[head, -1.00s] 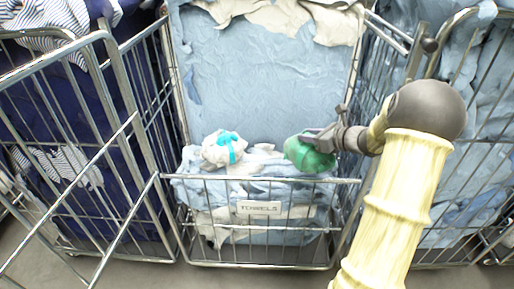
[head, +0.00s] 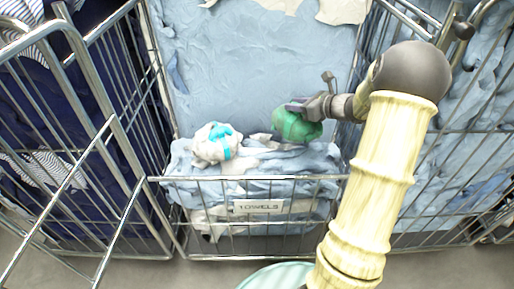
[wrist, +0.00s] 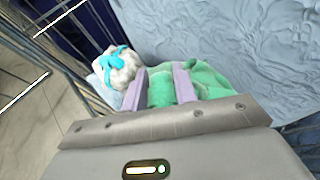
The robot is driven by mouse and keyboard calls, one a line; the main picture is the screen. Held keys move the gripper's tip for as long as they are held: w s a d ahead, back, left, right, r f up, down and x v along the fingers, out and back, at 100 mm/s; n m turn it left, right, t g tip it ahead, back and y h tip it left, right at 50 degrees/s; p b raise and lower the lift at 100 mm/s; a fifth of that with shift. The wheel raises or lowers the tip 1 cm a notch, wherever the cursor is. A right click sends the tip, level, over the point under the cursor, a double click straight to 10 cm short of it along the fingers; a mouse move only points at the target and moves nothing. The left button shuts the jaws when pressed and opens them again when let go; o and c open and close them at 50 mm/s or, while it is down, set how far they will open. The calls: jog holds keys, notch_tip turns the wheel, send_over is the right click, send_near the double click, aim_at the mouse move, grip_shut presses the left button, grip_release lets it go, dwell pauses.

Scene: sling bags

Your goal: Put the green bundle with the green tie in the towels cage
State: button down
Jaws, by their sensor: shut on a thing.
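The green bundle (head: 292,126) is in my gripper (head: 297,106), over the right part of the towels cage. The wrist view also shows the green bundle (wrist: 207,82) around and between the two pale purple fingers of my gripper (wrist: 160,85). Its tie cannot be made out. The towels cage (head: 186,214) is the middle wire cage, with a "TOWELS" label (head: 257,206) on its front. It holds blue and white cloth. I cannot tell whether the bundle touches the cloth below it.
A white bundle with a turquoise tie (head: 211,153) lies on the cloth at the left in the towels cage; it also shows in the wrist view (wrist: 118,70). Wire cages with dark blue cloth (head: 97,130) and light blue cloth (head: 455,120) stand left and right.

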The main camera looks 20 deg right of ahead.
aim_at(295, 120)
jog(key=shift+f, duration=3.05)
jog(key=shift+f, duration=0.1)
jog(key=shift+f, duration=1.8)
jog(key=shift+f, duration=0.15)
jog(key=c, duration=1.3)
grip_release()
jog(key=shift+o, duration=1)
jog(key=shift+w, duration=0.15)
